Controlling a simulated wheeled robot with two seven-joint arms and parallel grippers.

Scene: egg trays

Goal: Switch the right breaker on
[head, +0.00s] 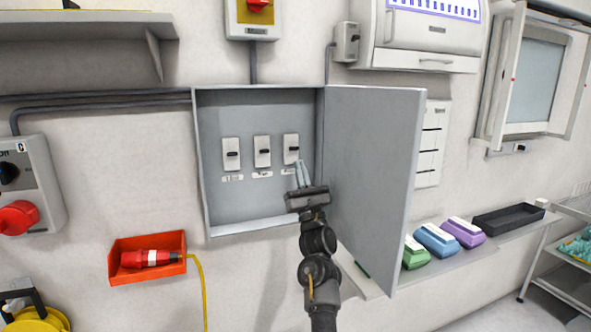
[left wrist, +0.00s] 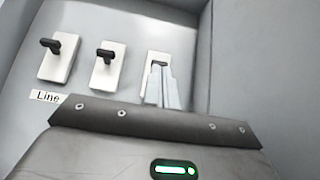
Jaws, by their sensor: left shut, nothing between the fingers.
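An open grey breaker box (head: 262,102) on the wall holds three white breakers with black levers in a row. The right breaker (head: 291,142) is at the box's right side; in the left wrist view it (left wrist: 151,62) is partly covered by my fingers. My left gripper (head: 302,168) is shut and empty, with its fingertips just below the right breaker's lever. Whether they touch it I cannot tell. The middle breaker (head: 262,144) and the left breaker (head: 231,147) are uncovered; they also show in the left wrist view, middle (left wrist: 108,70) and left (left wrist: 62,62). My right gripper is not in view.
The box's door (head: 372,170) stands open to the right, close beside my left arm. An orange bin (head: 115,262) with a red connector is at lower left. A shelf at right holds green, blue and purple cases (head: 436,238) and a black tray (head: 508,216).

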